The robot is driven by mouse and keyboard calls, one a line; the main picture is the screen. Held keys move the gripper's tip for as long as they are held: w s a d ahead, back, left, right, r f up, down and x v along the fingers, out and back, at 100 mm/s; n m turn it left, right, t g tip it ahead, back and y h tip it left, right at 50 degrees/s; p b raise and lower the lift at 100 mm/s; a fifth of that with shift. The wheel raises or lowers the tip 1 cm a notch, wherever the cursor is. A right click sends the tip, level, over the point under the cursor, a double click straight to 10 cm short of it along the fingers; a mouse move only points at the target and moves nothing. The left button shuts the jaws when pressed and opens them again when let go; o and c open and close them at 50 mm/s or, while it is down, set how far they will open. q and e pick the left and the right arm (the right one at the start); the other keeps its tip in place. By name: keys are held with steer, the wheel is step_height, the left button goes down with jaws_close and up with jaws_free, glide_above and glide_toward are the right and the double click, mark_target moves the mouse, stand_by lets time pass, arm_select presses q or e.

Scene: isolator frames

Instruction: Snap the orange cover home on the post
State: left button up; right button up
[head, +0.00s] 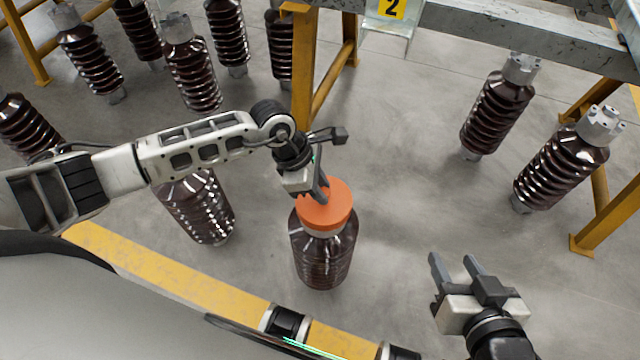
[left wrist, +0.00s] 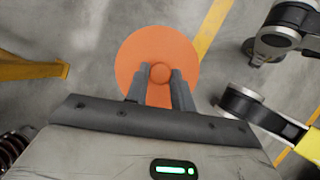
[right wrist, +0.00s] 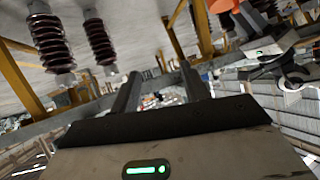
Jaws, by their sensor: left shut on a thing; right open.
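The orange cover (head: 332,208) is a round disc at the top of a dark brown ribbed post (head: 322,262). From the head view I cannot tell whether it is fully seated on the post's pale collar (head: 318,231). My left gripper (head: 324,192) comes down on it from above. In the left wrist view the cover (left wrist: 133,65) lies under the fingers (left wrist: 160,80), which are shut on its small central knob (left wrist: 160,72). My right gripper (head: 455,262) is open and empty, apart from the post at the lower right. The cover's edge (right wrist: 222,5) shows at the top of the right wrist view.
Several brown ribbed insulators stand at the back left, and one (head: 203,208) stands just left of the post. Two more (head: 498,105) stand at the right. A yellow frame leg (head: 303,75) rises behind the post. Grey floor (head: 410,190) right of the post is clear.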

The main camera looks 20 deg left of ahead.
arm_select(q)
steer(key=shift+f, duration=0.25)
arm_select(e)
steer(key=shift+f, duration=0.2)
arm_select(q)
steer(key=o, duration=1)
steer(key=shift+r, duration=0.1)
steer(key=shift+o, duration=0.2)
steer(key=shift+r, duration=0.1)
steer(key=p+v, duration=0.2)
steer(key=v, duration=1.3)
steer(key=shift+a+r, duration=0.25)
steer(key=shift+r, duration=0.05)
arm_select(e)
steer(key=shift+w+a+r, duration=0.1)
steer(key=shift+a+r, duration=0.1)
steer(key=shift+r, duration=0.7)
